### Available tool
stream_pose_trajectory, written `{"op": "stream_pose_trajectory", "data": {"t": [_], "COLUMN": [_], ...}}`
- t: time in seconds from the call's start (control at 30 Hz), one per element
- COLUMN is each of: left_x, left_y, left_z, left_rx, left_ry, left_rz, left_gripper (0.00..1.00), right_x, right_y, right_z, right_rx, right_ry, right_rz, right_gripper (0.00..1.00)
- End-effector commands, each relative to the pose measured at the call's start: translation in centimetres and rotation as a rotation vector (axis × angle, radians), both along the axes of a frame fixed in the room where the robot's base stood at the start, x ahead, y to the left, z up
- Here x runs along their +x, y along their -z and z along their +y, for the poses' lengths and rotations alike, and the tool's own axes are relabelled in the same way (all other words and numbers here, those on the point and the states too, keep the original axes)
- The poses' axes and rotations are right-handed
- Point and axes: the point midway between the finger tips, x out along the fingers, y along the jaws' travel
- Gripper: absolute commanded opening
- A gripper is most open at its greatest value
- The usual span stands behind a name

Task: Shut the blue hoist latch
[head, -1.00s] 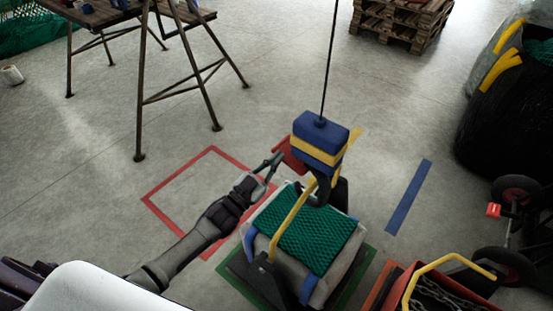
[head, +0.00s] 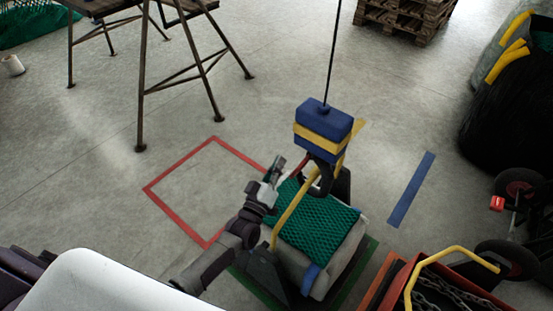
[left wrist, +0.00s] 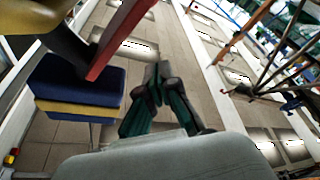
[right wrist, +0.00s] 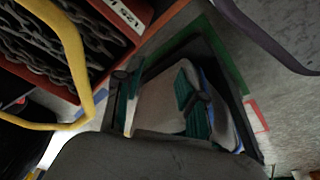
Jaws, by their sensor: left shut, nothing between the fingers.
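The hoist block (head: 323,130), blue with a yellow band, hangs on a cable with a dark hook (head: 322,178) under it. A thin red latch bar (head: 301,166) slants down and left beside the hook. No blue latch shows apart from the blue block. My left gripper (head: 277,165) is shut and empty, just left of the red bar. In the left wrist view, its closed fingers (left wrist: 158,78) are right of the block (left wrist: 78,88) and red bar (left wrist: 120,38). Contact is unclear. My right gripper (right wrist: 160,85) is open, over a grey bale (right wrist: 160,104).
A red crate of chains (head: 445,290) is at the lower right. A red floor square (head: 165,176) and blue floor strip (head: 411,190) lie on clear floor.

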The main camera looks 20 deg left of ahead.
Motion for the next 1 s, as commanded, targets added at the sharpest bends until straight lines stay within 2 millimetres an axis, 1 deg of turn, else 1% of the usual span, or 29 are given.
{"op": "stream_pose_trajectory", "data": {"t": [0.03, 0.07, 0.2, 0.5, 0.8, 1.0], "left_x": [-0.1, -0.1, -0.3, -0.7, -0.9, -1.1], "left_y": [0.4, 0.6, 1.4, 2.4, 2.9, 3.1], "left_z": [-0.2, -0.3, -0.8, -1.9, -2.7, -2.9], "left_rx": [-0.04, -0.032, -0.027, -0.025, -0.023, -0.021], "left_ry": [0.0, 0.0, 0.001, 0.001, 0.001, 0.004], "left_rz": [0.014, 0.011, 0.01, 0.009, 0.009, 0.013], "left_gripper": [0.0, 0.0, 0.0, 0.0, 0.0, 0.0], "right_x": [0.1, 0.1, 0.5, 0.7, 0.7, 0.7], "right_y": [-0.1, -0.2, -1.8, -3.9, -5.0, -5.2], "right_z": [0.0, 0.0, -0.1, -0.1, -0.1, -0.1], "right_rx": [0.001, 0.001, -0.001, 0.0, 0.001, 0.0], "right_ry": [0.0, 0.0, 0.003, 0.005, 0.006, 0.006], "right_rz": [-0.003, -0.003, -0.013, -0.023, -0.03, -0.029], "right_gripper": [0.4, 0.4, 0.4, 0.4, 0.4, 0.4]}}
